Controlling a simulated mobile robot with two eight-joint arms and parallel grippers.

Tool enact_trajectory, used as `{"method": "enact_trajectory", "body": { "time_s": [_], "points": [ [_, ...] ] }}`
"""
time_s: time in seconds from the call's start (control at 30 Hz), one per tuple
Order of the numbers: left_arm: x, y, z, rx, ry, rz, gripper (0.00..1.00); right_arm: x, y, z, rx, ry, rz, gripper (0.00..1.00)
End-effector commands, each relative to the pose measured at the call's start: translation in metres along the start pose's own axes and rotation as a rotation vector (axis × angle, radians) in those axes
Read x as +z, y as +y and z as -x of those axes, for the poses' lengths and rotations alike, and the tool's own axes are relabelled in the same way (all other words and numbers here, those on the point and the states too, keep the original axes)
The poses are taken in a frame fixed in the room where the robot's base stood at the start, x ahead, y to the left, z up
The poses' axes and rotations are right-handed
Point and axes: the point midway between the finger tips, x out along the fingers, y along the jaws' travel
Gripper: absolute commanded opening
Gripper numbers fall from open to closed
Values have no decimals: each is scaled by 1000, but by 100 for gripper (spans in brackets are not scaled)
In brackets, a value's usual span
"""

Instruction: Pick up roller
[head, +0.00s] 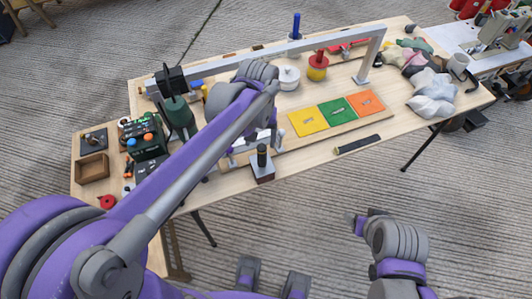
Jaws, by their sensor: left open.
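My left gripper (252,142) hangs over the front middle of the wooden table, open, with its arm crossing from the lower left. Just in front of its fingers stands a small block with a dark upright cylinder (262,157), which may be the roller; I cannot tell for sure. I cannot tell whether the fingers touch it. My right arm is at the lower right, off the table, and its gripper end (359,224) is too small and turned to read.
The table (310,168) carries yellow, green and orange panels (338,112), a grey metal frame (372,55), spools (317,68), a dark green cylinder (179,115), a control box (144,138), a wooden tray (92,167) and grey cloth (433,92). A sewing machine (497,28) stands at right.

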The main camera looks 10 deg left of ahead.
Motion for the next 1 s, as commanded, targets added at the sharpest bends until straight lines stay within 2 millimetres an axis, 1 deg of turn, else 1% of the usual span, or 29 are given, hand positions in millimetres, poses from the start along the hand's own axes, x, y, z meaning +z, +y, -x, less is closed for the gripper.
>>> {"method": "enact_trajectory", "body": {
  "time_s": [0.03,0.1,0.2,0.37,0.63,0.77,0.97,1.0],
  "points": [
    [0,0,-10,0,0,0,71,1,0,-1,0,-1,0,68],
    [0,0,-21,0,0,0,71,2,0,-2,0,-1,0,68],
    [0,0,-31,0,1,0,71,3,0,-3,0,-2,0,68],
    [1,1,-42,1,1,-1,71,3,0,-3,0,-2,0,68],
    [4,5,-80,0,1,-1,71,4,0,-5,0,-3,0,68],
    [4,5,-88,1,1,0,71,4,0,-6,0,-3,0,68],
    [4,5,-87,1,1,0,71,4,0,-5,0,-3,0,68],
    [4,5,-87,1,1,0,64,4,0,-5,0,-3,0,68]
  ]
}}
